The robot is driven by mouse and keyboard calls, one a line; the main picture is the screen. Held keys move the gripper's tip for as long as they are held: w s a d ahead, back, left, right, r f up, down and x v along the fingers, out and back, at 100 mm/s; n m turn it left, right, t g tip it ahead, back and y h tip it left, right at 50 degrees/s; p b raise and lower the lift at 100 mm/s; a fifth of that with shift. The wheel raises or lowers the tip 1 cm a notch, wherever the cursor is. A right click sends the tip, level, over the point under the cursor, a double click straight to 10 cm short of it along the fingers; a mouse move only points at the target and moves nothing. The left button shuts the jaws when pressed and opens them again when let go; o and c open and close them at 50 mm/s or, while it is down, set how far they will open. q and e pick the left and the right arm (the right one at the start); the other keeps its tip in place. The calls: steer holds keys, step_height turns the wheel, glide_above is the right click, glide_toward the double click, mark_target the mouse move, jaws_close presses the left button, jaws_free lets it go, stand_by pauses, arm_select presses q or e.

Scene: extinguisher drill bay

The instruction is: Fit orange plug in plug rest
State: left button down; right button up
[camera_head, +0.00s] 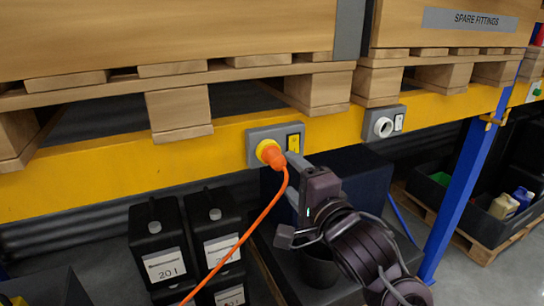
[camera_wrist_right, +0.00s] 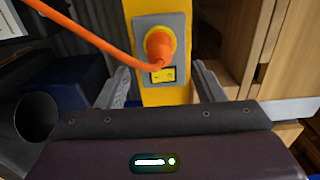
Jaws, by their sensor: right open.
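The orange plug (camera_head: 273,155) sits in the yellow socket of a grey plate (camera_head: 256,136) on the yellow beam. Its orange cord (camera_head: 246,236) hangs down to the lower left. My left gripper is out of view.
Wooden crates on pallets (camera_head: 178,108) rest above the yellow beam (camera_head: 110,176). Black canisters (camera_head: 158,250) stand below at the left. A blue post (camera_head: 462,180) rises at the right. A yellow switch (camera_head: 293,142) is beside the plug.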

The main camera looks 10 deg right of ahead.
mark_target(280, 164)
steer(key=p+x, duration=0.1)
steer(key=x, duration=0.5)
steer(key=shift+r, duration=0.1)
steer(key=shift+w+a, duration=0.2)
steer(key=shift+w, duration=0.5)
steer(key=shift+p, duration=0.3)
steer(key=shift+p, duration=0.55)
stand_by(0.4)
steer(key=c, duration=1.3)
steer(key=shift+s, duration=0.1)
